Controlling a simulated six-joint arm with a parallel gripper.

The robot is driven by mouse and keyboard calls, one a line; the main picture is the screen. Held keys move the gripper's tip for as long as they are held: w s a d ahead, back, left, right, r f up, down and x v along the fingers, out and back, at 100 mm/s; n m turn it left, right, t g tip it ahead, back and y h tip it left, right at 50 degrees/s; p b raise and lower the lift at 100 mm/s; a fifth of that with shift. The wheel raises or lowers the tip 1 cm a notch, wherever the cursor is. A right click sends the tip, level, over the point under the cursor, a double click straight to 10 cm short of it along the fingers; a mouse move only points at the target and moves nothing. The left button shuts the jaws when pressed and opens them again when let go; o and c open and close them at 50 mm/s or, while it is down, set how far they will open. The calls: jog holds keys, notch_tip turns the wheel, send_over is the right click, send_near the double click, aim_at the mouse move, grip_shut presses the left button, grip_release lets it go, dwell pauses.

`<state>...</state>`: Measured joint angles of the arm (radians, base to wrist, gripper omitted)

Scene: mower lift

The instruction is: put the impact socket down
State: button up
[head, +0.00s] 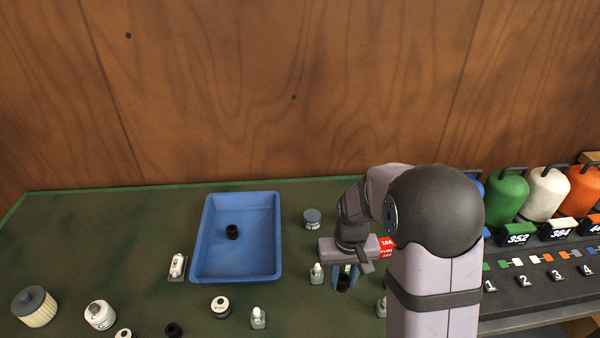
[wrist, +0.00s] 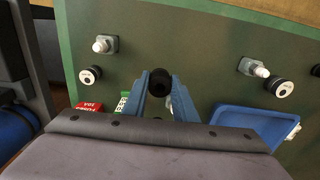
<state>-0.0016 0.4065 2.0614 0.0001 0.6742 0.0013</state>
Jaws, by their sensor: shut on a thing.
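My gripper (head: 346,274) is shut on a black impact socket (head: 344,283) in front of my arm, to the right of the blue tray. In the wrist view the blue fingers of my gripper (wrist: 160,86) close on the sides of the socket (wrist: 161,80), whose dark round end shows. The socket appears held over the green mat; its height is hard to tell. The blue tray (head: 201,236) has a similar black socket (head: 232,232) standing inside, with bare floor around it. Another small black ring-like piece (head: 172,329) stands at the front edge.
A red fuse box (head: 386,247) is beside my arm. Coloured bottles (head: 507,195) line the right.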

jog(key=shift+s+d+f, duration=0.15)
jog(key=shift+s+d, duration=0.15)
jog(key=shift+d, duration=0.25)
jog(key=shift+s+d+f, duration=0.1)
jog(key=shift+s+d, duration=0.2)
jog(key=shift+d, duration=0.2)
jog(key=p, duration=0.2)
send_over(346, 310)
jog(key=shift+f, duration=3.9)
jog(key=shift+f+p, duration=0.3)
jog(key=shift+f, duration=0.6)
jog(key=shift+f, duration=0.15)
jog(key=shift+f, duration=0.15)
jog(key=o, duration=1.1)
jog(key=shift+c, duration=0.2)
